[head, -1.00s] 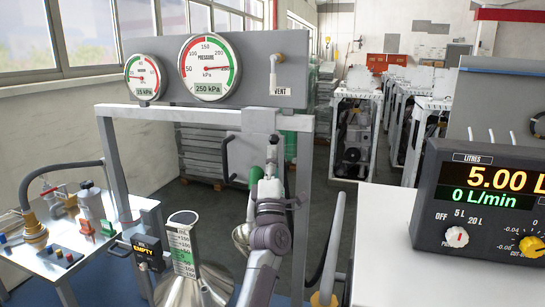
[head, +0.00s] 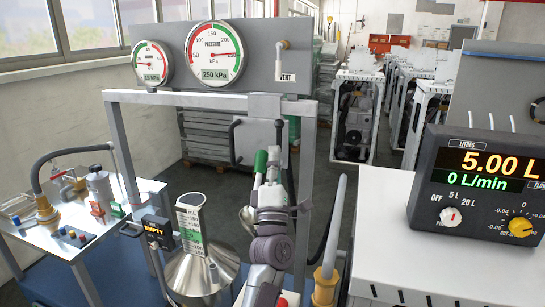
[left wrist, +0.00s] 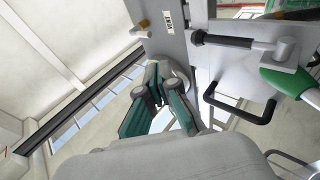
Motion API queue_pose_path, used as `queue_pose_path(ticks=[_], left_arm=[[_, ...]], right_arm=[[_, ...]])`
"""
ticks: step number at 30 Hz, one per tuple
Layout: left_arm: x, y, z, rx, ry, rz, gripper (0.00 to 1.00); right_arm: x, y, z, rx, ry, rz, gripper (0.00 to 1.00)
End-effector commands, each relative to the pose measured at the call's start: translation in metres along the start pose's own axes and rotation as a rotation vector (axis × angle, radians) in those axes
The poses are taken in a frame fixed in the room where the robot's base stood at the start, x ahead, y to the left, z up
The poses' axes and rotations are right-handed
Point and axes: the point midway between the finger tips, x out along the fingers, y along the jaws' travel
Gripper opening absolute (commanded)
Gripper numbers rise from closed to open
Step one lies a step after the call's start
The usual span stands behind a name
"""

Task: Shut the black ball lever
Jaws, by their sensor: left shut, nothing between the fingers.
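The black ball lever (head: 279,135) stands upright on the grey frame, its ball end at the top. In the left wrist view the lever (left wrist: 228,41) runs from a grey hub at right to its black ball at left. My left gripper (head: 272,158) is just below the lever in the head view and hides its lower end. In the left wrist view my left gripper (left wrist: 164,75) has its teal fingers together, empty, to the left of and below the ball; I see a gap between them and the lever. My right gripper is not in view.
A green handle (head: 261,161) is close beside my gripper; a black pull handle (head: 233,140) is left of it. Above are a pressure gauge (head: 213,53) and a vent valve (head: 281,60). A metal funnel vessel (head: 200,270) and a pale upright wand (head: 331,235) flank my arm.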

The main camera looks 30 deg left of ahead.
Motion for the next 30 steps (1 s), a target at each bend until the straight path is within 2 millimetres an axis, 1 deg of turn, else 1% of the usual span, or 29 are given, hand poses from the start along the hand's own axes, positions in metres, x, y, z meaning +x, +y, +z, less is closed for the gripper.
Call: queue_pose_path(ticks=[1, 3, 7, 12, 15, 26, 30], left_arm=[[-0.005, 0.008, 0.0, -0.001, 0.001, -0.001, 0.0], [-0.012, 0.013, 0.001, -0.001, 0.0, -0.001, 0.0], [-0.02, 0.02, 0.002, 0.0, 0.0, 0.0, 0.0], [-0.022, 0.022, 0.002, 0.0, 0.0, 0.001, 0.0], [-0.022, 0.021, 0.002, 0.0, 0.0, 0.001, 0.0], [-0.022, 0.021, 0.002, 0.0, 0.0, 0.001, 0.0], [-0.022, 0.021, 0.002, 0.0, 0.0, 0.001, 0.0]], right_arm=[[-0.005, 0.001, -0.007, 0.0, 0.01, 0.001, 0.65], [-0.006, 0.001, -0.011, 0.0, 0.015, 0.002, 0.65], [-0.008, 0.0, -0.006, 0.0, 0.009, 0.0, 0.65], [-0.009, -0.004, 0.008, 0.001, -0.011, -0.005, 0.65], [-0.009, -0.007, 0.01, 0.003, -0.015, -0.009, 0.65], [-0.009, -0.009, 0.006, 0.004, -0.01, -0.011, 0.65], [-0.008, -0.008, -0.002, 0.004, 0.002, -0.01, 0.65]])
